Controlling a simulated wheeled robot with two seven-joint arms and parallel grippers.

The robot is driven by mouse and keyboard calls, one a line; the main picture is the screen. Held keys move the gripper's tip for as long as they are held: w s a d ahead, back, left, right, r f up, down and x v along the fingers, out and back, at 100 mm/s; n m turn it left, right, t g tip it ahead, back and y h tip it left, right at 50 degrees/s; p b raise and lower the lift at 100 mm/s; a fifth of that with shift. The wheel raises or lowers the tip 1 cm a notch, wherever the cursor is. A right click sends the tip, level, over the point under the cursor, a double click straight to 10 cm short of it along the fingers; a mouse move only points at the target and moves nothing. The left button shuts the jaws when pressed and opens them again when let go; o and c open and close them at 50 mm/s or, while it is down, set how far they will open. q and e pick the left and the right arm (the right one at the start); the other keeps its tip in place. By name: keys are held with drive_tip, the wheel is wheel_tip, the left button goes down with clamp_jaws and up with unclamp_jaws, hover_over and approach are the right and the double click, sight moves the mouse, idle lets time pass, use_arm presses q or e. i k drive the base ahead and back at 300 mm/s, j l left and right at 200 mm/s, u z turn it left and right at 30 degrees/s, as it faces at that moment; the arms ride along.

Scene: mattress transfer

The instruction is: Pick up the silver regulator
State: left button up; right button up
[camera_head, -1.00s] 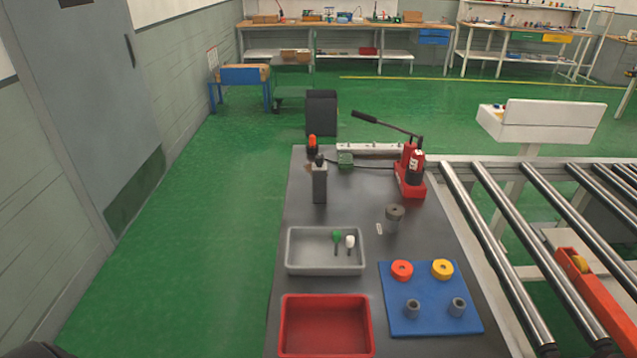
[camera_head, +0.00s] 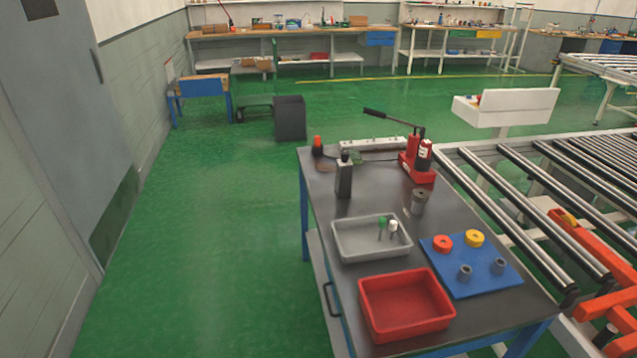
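I cannot tell for certain which object is the silver regulator. A grey cylinder with a darker, wider top (camera_head: 419,202) stands on the dark table (camera_head: 384,210), right of the grey tray. Two small grey hollow cylinders stand on the blue mat, one on the left (camera_head: 464,272) and one on the right (camera_head: 499,266). A grey upright block with a black top (camera_head: 344,178) stands behind the grey tray. Neither of my grippers is in view.
The table also holds a grey tray (camera_head: 345,252) with green and white knobs, an empty red tray (camera_head: 375,325), a blue mat (camera_head: 488,283) with orange and yellow rings, and a red lever jack (camera_head: 412,165). A roller conveyor (camera_head: 520,232) stands right. Green floor is clear left.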

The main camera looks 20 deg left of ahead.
sight(344, 171)
drive_tip(key=i+j+z, duration=0.1)
drive_tip(key=j, duration=0.65)
drive_tip(key=i+j+z, duration=0.1)
drive_tip(key=j, duration=0.6)
drive_tip(key=i+j+z, duration=0.1)
drive_tip(key=j, duration=0.65)
drive_tip(key=i, duration=0.05)
